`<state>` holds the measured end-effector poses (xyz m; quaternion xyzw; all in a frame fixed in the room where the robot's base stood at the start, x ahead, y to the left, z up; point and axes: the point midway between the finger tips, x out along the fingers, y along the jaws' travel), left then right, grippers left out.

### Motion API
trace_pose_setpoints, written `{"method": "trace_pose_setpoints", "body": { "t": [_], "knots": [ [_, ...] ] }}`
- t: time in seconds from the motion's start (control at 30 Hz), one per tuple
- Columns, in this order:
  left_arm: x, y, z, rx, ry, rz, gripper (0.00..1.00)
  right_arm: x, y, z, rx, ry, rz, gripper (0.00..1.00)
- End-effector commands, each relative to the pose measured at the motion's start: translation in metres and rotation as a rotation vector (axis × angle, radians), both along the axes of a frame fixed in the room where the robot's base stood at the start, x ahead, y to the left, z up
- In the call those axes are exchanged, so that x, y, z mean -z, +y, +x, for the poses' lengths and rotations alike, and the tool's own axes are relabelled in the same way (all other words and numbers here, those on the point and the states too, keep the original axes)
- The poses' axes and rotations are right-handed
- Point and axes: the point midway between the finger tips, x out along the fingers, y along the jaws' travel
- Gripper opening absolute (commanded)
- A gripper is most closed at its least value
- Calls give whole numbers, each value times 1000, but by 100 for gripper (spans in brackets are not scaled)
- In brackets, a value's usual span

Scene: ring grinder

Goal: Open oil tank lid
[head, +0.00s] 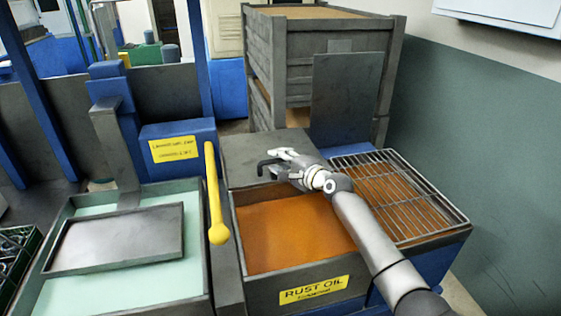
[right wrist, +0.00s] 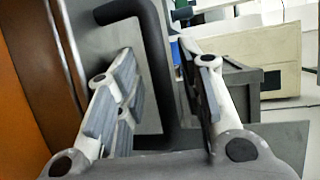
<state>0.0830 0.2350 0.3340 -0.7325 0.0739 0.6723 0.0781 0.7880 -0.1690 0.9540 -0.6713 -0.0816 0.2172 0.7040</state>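The oil tank (head: 290,235) shows orange oil behind its yellow "RUST OIL" label (head: 313,289). A grey lid panel (head: 245,150) lies behind the visible oil. A dark bent handle (head: 264,168) is at its front edge; it also shows in the right wrist view (right wrist: 158,60). My right gripper (head: 285,160) is at the handle. In the right wrist view, its two fingers (right wrist: 160,92) are apart, on either side of the handle bar, with gaps visible. Contact with the handle cannot be made out. My left gripper is out of view.
A wire grate (head: 395,190) covers the section right of the oil. A yellow lever (head: 214,195) stands at the tank's left. Further left, a grey tray (head: 118,238) sits over a pale green bath. A wooden crate stack (head: 300,55) stands behind.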

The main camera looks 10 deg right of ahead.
Motion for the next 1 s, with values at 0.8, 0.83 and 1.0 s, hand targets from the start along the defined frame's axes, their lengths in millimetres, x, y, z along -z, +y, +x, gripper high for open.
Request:
{"method": "trace_pose_setpoints", "body": {
  "t": [0.8, 0.83, 1.0],
  "knots": [
    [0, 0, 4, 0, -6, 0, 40, -11, -29, -61, 0, 0, -1, 35],
    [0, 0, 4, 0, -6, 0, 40, -12, -31, -65, 1, 0, -1, 35],
    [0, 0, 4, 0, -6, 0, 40, -16, -41, -88, 1, 0, -2, 35]
  ]
}}
